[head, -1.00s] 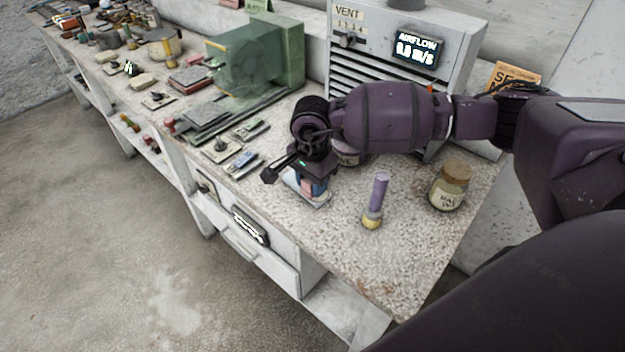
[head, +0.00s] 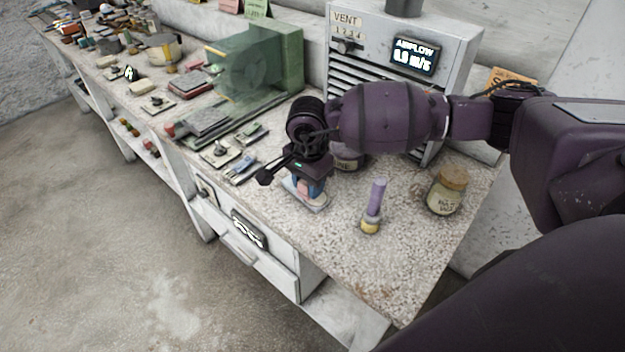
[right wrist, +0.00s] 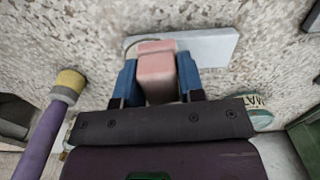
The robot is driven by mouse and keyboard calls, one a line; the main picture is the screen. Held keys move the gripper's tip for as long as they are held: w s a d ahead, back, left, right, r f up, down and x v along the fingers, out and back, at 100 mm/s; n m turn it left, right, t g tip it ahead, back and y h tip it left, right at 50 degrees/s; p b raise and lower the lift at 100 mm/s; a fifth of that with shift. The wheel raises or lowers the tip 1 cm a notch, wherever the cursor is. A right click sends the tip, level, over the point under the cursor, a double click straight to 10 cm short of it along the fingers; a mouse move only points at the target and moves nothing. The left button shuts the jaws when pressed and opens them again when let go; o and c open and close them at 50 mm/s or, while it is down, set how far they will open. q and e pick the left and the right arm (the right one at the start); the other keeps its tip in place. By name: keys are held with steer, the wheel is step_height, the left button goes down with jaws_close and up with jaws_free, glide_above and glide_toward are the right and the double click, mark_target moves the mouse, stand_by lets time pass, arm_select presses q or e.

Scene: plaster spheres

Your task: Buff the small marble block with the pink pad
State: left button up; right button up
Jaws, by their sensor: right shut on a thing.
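My right gripper (head: 307,191) is shut on the pink pad (right wrist: 156,73), its blue fingers on either side of it in the right wrist view. The pad also shows between the fingers in the head view (head: 302,187). The marble block (right wrist: 207,48) is a flat pale grey slab lying on the worktop. The pad is over one end of it, and I cannot tell whether they touch. In the head view the slab (head: 320,205) shows below the gripper, partly hidden by it. My left gripper is not in view.
A purple-handled tool with a yellow end (head: 373,205) stands right of the gripper. A corked jar (head: 447,190) is farther right. A labelled jar (head: 348,158) sits close behind the gripper. A vent unit (head: 395,35) stands at the back. The front right worktop (head: 390,275) is clear.

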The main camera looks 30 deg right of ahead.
stand_by(0.5)
steer(key=shift+f, duration=0.3)
steer(key=shift+f+b, duration=0.35)
steer(key=shift+f, duration=0.05)
steer(key=shift+d, duration=0.15)
